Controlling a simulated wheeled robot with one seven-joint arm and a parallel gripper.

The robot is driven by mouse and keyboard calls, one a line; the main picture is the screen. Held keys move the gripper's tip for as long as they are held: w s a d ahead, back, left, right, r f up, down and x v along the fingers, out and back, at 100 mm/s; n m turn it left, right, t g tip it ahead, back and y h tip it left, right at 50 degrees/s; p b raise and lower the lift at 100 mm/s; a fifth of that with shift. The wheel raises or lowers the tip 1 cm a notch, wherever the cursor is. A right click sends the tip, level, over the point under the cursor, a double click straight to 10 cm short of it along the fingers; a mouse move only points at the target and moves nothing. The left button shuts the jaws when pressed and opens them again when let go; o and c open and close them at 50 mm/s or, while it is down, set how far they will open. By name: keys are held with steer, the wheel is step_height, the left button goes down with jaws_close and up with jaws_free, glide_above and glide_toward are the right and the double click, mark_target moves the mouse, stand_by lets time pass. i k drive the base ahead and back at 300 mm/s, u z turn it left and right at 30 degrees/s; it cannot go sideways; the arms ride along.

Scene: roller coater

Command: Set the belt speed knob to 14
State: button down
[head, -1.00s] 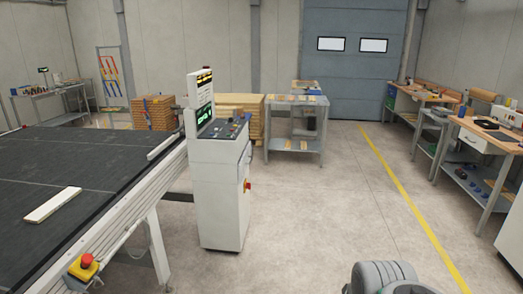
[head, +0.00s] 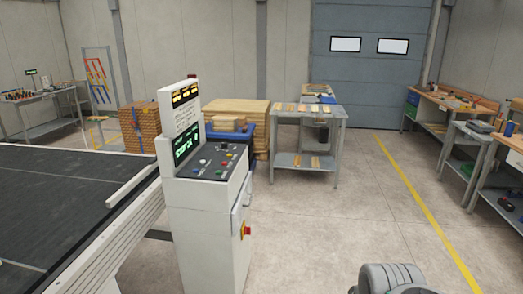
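The white control cabinet (head: 203,221) stands beside the belt, left of centre in the head view. Its sloped dark control panel (head: 213,160) carries several small knobs and coloured buttons. I cannot tell which one is the belt speed knob, and no scale can be read. A green-lit display (head: 186,144) sits at the panel's left, with a sign and amber displays (head: 185,93) above. A grey rounded part of my arm (head: 390,278) shows at the bottom right, well apart from the cabinet. My gripper's fingers are not in view.
The dark belt table (head: 60,200) fills the left side. A red rotary switch (head: 246,230) juts from the cabinet's right side. Stacked boards (head: 237,106) and a grey work table (head: 306,113) stand behind. Benches line the right wall. The floor (head: 330,225) right of the cabinet is clear.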

mark_target(224, 145)
steer(key=u, duration=2)
steer(key=i, duration=0.95)
steer(key=z, duration=2.15)
steer(key=i, duration=1.35)
steer(key=u, duration=0.55)
steer(key=i, duration=0.8)
steer(key=u, duration=0.55)
